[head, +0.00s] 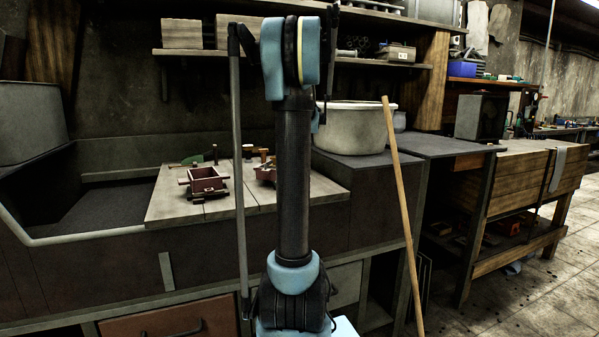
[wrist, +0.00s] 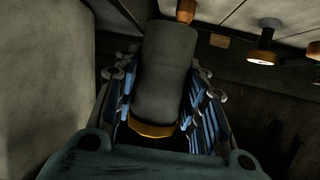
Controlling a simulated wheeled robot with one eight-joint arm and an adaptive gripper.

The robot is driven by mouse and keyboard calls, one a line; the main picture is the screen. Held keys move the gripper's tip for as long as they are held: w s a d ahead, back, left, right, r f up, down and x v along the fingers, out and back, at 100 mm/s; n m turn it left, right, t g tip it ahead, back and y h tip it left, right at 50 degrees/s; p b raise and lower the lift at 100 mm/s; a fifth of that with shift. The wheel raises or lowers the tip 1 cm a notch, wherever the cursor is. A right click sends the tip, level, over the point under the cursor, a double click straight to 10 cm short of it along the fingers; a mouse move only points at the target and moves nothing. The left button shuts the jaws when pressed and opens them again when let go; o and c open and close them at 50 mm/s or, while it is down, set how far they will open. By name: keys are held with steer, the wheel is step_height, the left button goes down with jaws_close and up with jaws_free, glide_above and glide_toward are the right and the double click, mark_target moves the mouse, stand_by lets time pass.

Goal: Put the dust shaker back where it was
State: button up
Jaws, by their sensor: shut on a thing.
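The dust shaker (wrist: 163,85) fills the middle of the wrist view as a dark grey cylinder with a yellow-brown band at its near end. My gripper (wrist: 160,72) is shut on it, with the blue-sided finger links along both its sides. In the head view my own upright arm covers the middle of the scene, and neither gripper nor shaker can be made out there. In the wrist view, a pale surface with wooden-handled tools (wrist: 264,38) lies beyond the held shaker, at upper right. What the shaker's far end faces is partly hidden.
A wooden board (head: 165,203) on the bench bears a reddish moulding box (head: 205,180) and several small tools (head: 247,150). A dark sand bin (head: 95,195) lies left, a white tub (head: 355,130) right. A wooden pole (head: 402,210) leans at the bench front.

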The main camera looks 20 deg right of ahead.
steer(key=shift+h, duration=0.3)
steer(key=f, duration=0.3)
steer(key=d+f, duration=0.1)
steer(key=f, duration=0.1)
steer(key=shift+s+d+f, duration=0.1)
steer(key=shift+s+f, duration=0.15)
steer(key=shift+s, duration=0.1)
steer(key=shift+f, duration=2.6)
steer(key=o, duration=0.9)
steer(key=shift+o, duration=0.2)
steer(key=shift+v, duration=6)
